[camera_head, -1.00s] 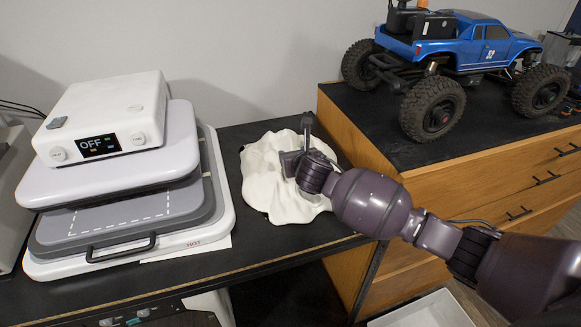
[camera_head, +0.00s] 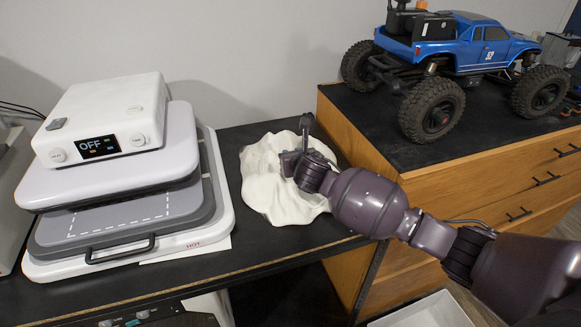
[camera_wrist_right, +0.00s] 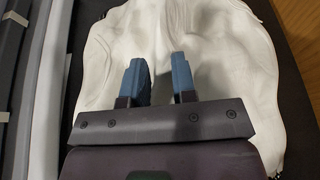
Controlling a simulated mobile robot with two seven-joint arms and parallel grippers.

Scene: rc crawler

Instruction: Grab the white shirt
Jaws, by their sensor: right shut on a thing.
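The white shirt (camera_head: 272,190) lies crumpled in a heap on the black table, between the heat press and the wooden cabinet. My right gripper (camera_head: 289,163) reaches in from the right and is down at the shirt. In the right wrist view, the two blue fingers of the gripper (camera_wrist_right: 160,75) are a little apart, with white cloth (camera_wrist_right: 225,60) of the shirt between and around them. The gripper is shut on the shirt; the fingertips are partly sunk in folds. My left gripper is not in view.
A white heat press (camera_head: 120,170) with an OFF display stands open left of the shirt. A wooden cabinet (camera_head: 450,200) with a black top stands at right, carrying a blue RC crawler (camera_head: 450,60). A white bin (camera_head: 425,312) is on the floor below. Bare table lies in front of the shirt.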

